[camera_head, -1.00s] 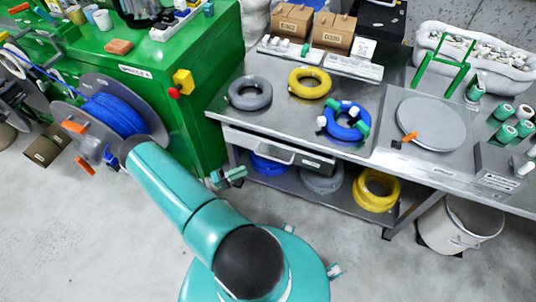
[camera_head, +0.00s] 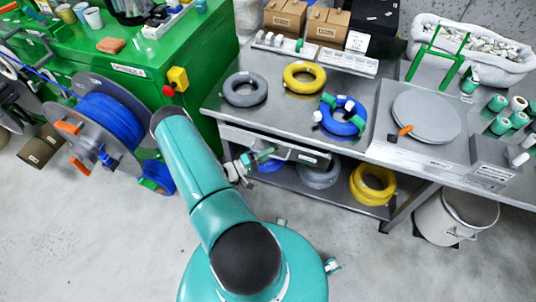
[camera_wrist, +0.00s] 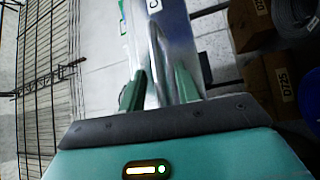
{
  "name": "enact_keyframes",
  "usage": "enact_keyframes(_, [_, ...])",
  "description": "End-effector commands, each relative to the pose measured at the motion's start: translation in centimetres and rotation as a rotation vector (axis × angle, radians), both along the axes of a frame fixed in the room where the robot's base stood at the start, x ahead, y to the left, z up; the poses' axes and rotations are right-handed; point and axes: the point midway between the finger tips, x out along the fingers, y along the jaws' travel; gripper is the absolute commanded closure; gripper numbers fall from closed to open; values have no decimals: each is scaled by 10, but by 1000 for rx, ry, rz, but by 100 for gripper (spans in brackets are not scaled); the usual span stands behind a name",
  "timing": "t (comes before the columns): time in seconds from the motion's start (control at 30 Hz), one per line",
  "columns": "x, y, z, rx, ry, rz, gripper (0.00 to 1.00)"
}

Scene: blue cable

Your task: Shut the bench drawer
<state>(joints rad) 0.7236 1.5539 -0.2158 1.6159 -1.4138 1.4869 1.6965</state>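The bench drawer (camera_head: 230,133) is a grey metal front with a bar handle, under the left part of the steel bench top (camera_head: 222,106). How far its front stands out from the bench is hard to tell. My gripper (camera_head: 258,157) is low in front of the drawer, by the handle. In the wrist view, my two green fingers (camera_wrist: 160,88) are apart, with a grey metal bar, seemingly the handle (camera_wrist: 158,55), between them. The pale drawer front with a label (camera_wrist: 180,20) lies just beyond. Whether the fingers touch the bar cannot be told.
Cable coils, grey (camera_head: 245,88), yellow (camera_head: 304,77) and blue (camera_head: 342,115), lie on the bench. More coils, including a yellow one (camera_head: 373,184), sit on the lower shelf. A green cabinet (camera_head: 190,70) and cable reel (camera_head: 108,118) stand left. The front floor is clear.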

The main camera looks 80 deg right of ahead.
Motion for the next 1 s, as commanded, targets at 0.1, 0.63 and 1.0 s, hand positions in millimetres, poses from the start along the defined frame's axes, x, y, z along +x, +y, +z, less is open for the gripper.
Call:
enact_keyframes(0.1, [-1, -2, 0, 0, 0, 0, 68])
enact_keyframes(0.63, [-1, -2, 0, 0, 0, 0, 100])
enact_keyframes(1.0, [-4, -42, 0, 0, -1, 1, 100])
